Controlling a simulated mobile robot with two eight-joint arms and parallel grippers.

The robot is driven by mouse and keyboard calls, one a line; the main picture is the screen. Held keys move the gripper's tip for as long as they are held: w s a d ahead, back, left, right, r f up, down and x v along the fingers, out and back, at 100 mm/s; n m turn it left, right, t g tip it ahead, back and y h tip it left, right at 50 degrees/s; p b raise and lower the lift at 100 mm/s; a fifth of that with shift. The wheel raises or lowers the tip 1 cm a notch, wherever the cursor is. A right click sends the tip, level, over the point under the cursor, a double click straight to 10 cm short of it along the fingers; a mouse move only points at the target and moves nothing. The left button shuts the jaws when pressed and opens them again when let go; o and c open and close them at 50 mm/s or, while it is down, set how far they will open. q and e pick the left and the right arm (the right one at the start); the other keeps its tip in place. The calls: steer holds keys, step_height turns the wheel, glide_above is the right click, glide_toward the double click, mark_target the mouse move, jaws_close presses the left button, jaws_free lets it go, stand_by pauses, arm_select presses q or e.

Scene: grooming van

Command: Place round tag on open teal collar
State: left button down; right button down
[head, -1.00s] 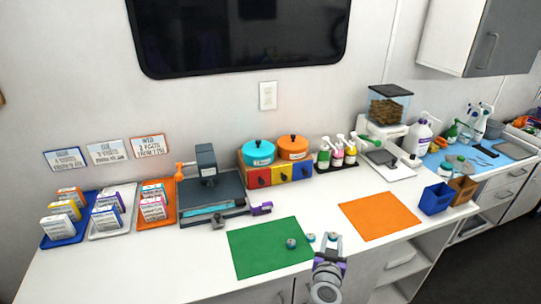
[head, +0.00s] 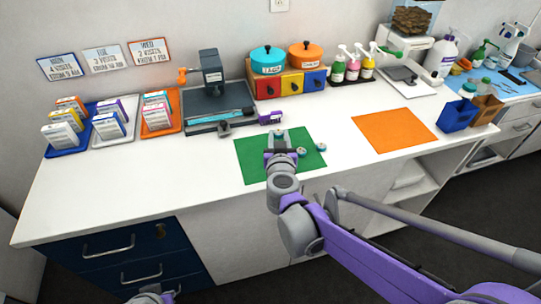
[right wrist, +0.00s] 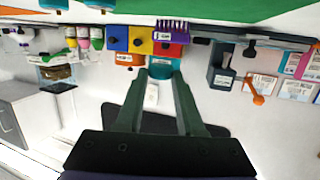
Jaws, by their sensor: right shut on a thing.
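My right gripper (head: 279,137) is over the far part of the green mat (head: 252,170) and is shut on a small pale round piece (head: 277,132), likely the round tag. A second small round teal-and-white piece (head: 301,152) is on the mat, and a third (head: 321,146) is at its right edge. I cannot make out an open collar shape; the pieces are too small to tell. A grey and purple part of my left arm (head: 150,292) shows at the bottom edge.
The orange mat (head: 394,131) lies to the right, with a blue bin (head: 457,115) beyond it. A grey machine (head: 215,100), coloured drawers (head: 290,84) and pump bottles (head: 352,66) line the back. Trays of boxes (head: 82,128) stand left. The front left counter is clear.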

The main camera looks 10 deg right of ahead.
steer(key=shift+d+f+b, duration=0.1)
steer(key=shift+f+b, duration=0.35)
steer(key=shift+f, duration=3.05)
steer(key=shift+f, duration=0.15)
steer(key=c, duration=0.5)
jaws_free()
